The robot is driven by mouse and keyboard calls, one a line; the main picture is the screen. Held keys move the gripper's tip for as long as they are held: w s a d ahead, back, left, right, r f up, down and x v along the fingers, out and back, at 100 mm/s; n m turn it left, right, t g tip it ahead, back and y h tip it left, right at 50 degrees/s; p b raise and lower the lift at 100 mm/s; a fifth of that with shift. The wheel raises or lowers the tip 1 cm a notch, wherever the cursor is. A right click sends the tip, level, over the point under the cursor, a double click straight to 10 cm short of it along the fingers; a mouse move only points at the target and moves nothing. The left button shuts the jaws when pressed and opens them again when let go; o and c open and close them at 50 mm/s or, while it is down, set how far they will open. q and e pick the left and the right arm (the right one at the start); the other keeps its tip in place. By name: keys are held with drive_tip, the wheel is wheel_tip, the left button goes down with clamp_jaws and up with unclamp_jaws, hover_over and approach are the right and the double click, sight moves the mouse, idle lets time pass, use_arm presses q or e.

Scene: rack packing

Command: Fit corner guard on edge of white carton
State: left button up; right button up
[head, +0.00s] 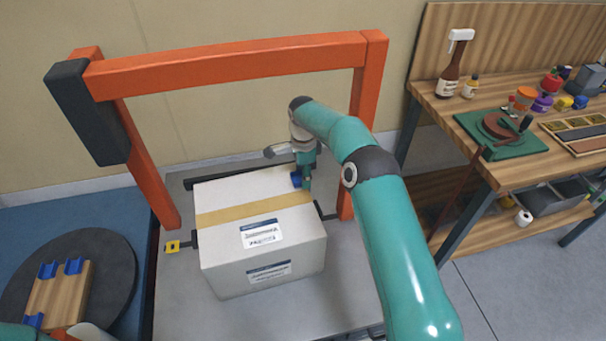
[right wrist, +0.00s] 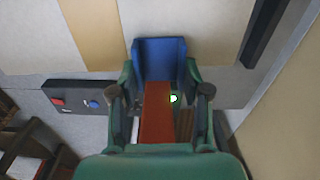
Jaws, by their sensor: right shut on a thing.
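The white carton (head: 230,191) with a tan tape strip stands closed on a grey surface under an orange frame. My right gripper (head: 303,181) is at the carton's far right top edge. It is shut on a blue corner guard (head: 296,179). In the right wrist view the guard (right wrist: 160,58) sits between the fingers, with the carton (right wrist: 200,35) just beyond it. I cannot tell whether the guard touches or is seated on the edge. Only part of my left arm shows at the bottom left; its fingers are not visible.
An orange frame (head: 230,65) spans above the carton. A wooden block (head: 60,296) with several blue guards (head: 74,266) sits on a dark round plate (head: 115,262) at left.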

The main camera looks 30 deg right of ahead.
drive_tip(key=shift+w+a, duration=0.1)
drive_tip(key=shift+a, duration=0.3)
idle(0.4)
drive_tip(key=o, duration=1)
drive_tip(key=shift+d, duration=0.1)
